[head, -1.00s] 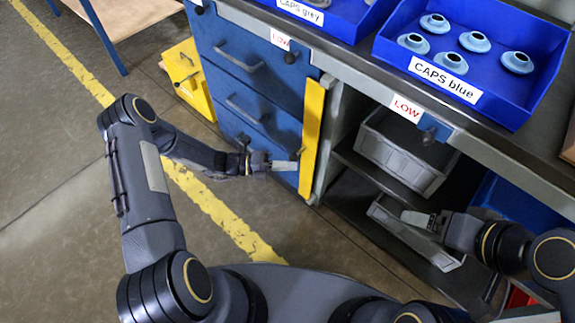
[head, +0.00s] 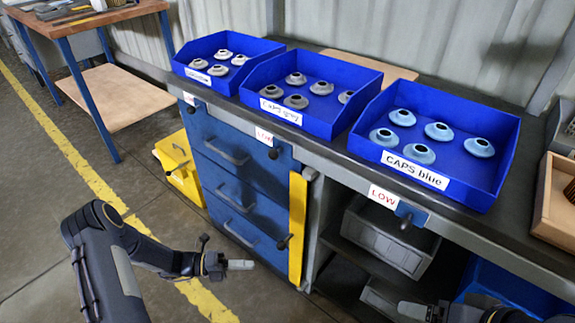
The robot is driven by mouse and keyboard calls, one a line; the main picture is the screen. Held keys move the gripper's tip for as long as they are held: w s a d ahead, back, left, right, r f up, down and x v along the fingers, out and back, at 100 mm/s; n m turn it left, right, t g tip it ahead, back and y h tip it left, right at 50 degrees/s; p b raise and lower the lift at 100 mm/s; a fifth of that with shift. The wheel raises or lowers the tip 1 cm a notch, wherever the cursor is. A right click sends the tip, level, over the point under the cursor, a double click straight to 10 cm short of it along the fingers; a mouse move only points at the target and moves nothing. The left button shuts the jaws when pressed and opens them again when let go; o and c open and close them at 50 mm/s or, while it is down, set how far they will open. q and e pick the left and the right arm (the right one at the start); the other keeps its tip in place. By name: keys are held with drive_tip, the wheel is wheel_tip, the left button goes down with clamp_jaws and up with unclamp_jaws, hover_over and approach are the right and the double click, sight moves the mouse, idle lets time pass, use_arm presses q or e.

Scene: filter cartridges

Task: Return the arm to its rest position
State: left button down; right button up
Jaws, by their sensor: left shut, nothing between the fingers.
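My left gripper (head: 240,265) is shut and empty. It hangs in the air in front of the blue drawer cabinet, left of the yellow upright edge, with its fingers pointing right. My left arm (head: 120,260) comes in from the lower left, bent at the elbow. My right gripper (head: 412,310) shows only in part at the bottom edge, near the open shelves. Its fingertips are too small and cut off to tell whether they are open or shut.
On the bench stand three blue bins: a left one (head: 185,72), CAPS grey (head: 255,103) and CAPS blue (head: 375,160), each with several caps. Below are blue drawers (head: 225,185), a yellow edge panel (head: 298,230) and grey shelf bins (head: 385,245).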

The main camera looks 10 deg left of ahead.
use_arm(q)
drive_tip(key=s+r+m+g+y, duration=0.2)
drive_tip(key=s+r+m+y, duration=0.1)
drive_tip(key=r+m, duration=0.65)
drive_tip(key=s+r+m+g+y, duration=0.1)
drive_tip(key=s+r+m+y, duration=0.2)
drive_tip(key=r+m, duration=0.65)
drive_tip(key=s+a+r+m+t+y, duration=0.1)
drive_tip(key=s+r+m+t+y, duration=0.3)
drive_tip(key=s+m, duration=0.4)
drive_tip(key=s+a+r+m+t+y, duration=0.1)
drive_tip(key=s+r+m+t+y, duration=0.15)
drive_tip(key=s+r+m, duration=0.4)
wheel_tip(320, 180, up, 26)
drive_tip(key=p, duration=2.7)
drive_tip(key=shift+s+r+m+g+y, duration=0.2)
drive_tip(key=shift+m+g+y, duration=0.15)
drive_tip(key=shift+m+g, duration=0.1)
